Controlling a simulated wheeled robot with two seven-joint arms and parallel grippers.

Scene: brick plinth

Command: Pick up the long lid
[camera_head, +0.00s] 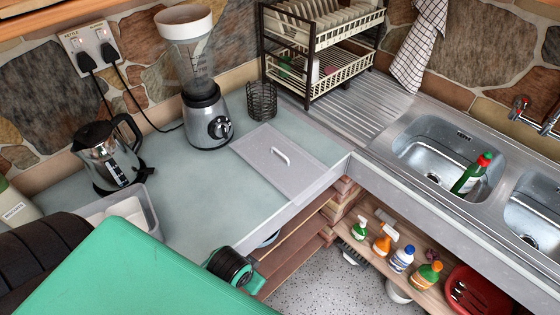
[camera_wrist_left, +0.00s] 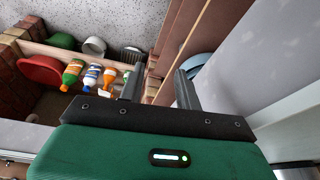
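The long lid (camera_head: 270,172) is a flat grey rectangular panel with a raised bar handle (camera_head: 281,156) near its middle. It lies flat on the counter in the head view, close to the front edge. My green left arm comes in from the lower left, and its fingers are hidden in the head view. In the left wrist view my left gripper (camera_wrist_left: 160,87) has two dark fingers standing apart with nothing between them. It points toward the shelves below the counter, and I cannot make out the lid there. My right gripper is not in view.
A blender (camera_head: 206,105) and a black wire holder (camera_head: 262,100) stand behind the lid. A kettle (camera_head: 108,155) and a plastic tub (camera_head: 128,205) stand left. A dish rack (camera_head: 320,45) and sink (camera_head: 435,150) are right. The counter (camera_head: 190,190) left of the lid is clear.

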